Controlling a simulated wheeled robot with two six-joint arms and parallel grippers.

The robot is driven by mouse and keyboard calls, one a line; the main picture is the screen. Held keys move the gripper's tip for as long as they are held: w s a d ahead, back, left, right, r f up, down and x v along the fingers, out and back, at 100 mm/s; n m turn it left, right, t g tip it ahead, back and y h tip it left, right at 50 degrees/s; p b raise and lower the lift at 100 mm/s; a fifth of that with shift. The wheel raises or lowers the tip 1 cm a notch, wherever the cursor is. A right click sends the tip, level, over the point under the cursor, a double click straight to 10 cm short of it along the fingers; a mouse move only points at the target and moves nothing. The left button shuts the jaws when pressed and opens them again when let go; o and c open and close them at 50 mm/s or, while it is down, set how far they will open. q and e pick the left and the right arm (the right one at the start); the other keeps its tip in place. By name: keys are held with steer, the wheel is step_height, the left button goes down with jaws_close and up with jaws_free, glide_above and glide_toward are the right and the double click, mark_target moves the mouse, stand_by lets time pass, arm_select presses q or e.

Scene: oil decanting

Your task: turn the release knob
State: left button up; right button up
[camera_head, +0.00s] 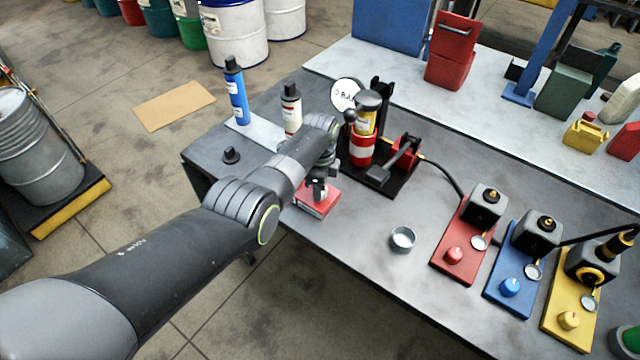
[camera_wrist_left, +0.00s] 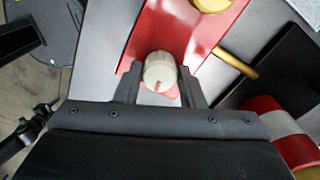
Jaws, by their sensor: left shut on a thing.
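The release knob (camera_wrist_left: 160,68) is a pale ribbed knob with a red mark line, on a red base (camera_wrist_left: 190,30) in the left wrist view. My left gripper (camera_wrist_left: 159,82) has one finger on each side of the knob and is shut on it. In the head view my left gripper (camera_head: 319,190) is low over the red base (camera_head: 316,206) near the table's front edge. The knob is hidden there by my gripper and arm. My right gripper is in neither view.
Right of my gripper stand a red and yellow cylinder (camera_head: 362,148), a round gauge (camera_head: 345,94) and a lever (camera_head: 385,172). Blue (camera_head: 236,92) and cream (camera_head: 291,112) bottles stand behind my arm. A small cup (camera_head: 403,239) and several coloured knob stations (camera_head: 455,256) are farther right.

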arm_select(q)
steer(key=shift+r+m, duration=0.1)
steer(key=shift+m, duration=1)
steer(key=o, duration=1)
steer(key=shift+r+p, duration=0.35)
steer(key=shift+r, duration=0.05)
step_height(320, 180, up, 5)
steer(key=shift+f+p, duration=0.1)
steer(key=shift+p, duration=0.65)
step_height(320, 180, up, 12)
steer(key=shift+f+b, duration=0.1)
steer(key=shift+b, duration=0.85)
steer(key=shift+f, duration=0.1)
